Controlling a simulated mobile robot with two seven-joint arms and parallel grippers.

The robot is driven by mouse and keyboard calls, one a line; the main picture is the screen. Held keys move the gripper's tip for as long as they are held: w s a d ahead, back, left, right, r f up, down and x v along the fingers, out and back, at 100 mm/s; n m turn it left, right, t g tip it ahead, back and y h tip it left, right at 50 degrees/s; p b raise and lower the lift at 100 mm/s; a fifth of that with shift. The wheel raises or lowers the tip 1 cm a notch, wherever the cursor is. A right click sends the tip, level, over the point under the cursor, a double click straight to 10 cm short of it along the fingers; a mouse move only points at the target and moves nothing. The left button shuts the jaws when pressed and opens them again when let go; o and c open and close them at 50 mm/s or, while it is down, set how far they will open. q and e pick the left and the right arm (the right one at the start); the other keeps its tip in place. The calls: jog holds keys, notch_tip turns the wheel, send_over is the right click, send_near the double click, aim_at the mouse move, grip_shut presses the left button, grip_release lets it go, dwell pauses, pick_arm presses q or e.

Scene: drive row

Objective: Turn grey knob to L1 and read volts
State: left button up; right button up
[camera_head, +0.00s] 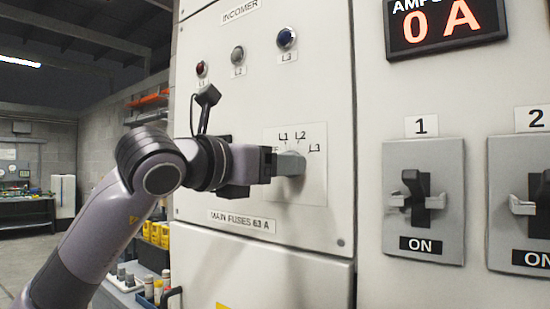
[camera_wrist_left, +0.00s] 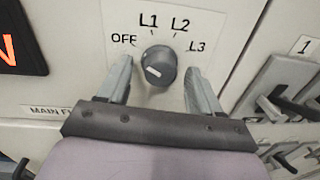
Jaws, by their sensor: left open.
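The grey knob (camera_wrist_left: 159,66) sits on a white dial plate marked OFF, L1, L2 and L3 in the left wrist view. Its white mark lies on the left side, slanting roughly toward the OFF side, not at L1. My left gripper (camera_head: 288,163) is open, with one finger on each side of the knob and gaps visible. In the head view the gripper largely hides the knob and the OFF label on the dial plate (camera_head: 314,183). A dark display (camera_wrist_left: 20,40) with part of a red letter shows at the left wrist view's edge; no volts figure is readable. My right gripper is not in view.
An ammeter (camera_head: 445,22) reads 0 A. Switches 1 (camera_head: 448,164) and 2 (camera_head: 513,240), labelled ON, are at right. A shelf with yellow items (camera_head: 155,233) is lower left.

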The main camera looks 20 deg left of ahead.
pick_arm(q)
jog(key=shift+w+d, duration=0.1)
jog(key=shift+w, duration=0.05)
jog(key=c, duration=1.1)
jog(key=shift+o, duration=0.2)
jog(key=shift+m, duration=0.3)
jog(key=shift+m+y+b, duration=0.3)
jog(key=shift+m+b, duration=0.3)
jog(key=shift+m, duration=2.8)
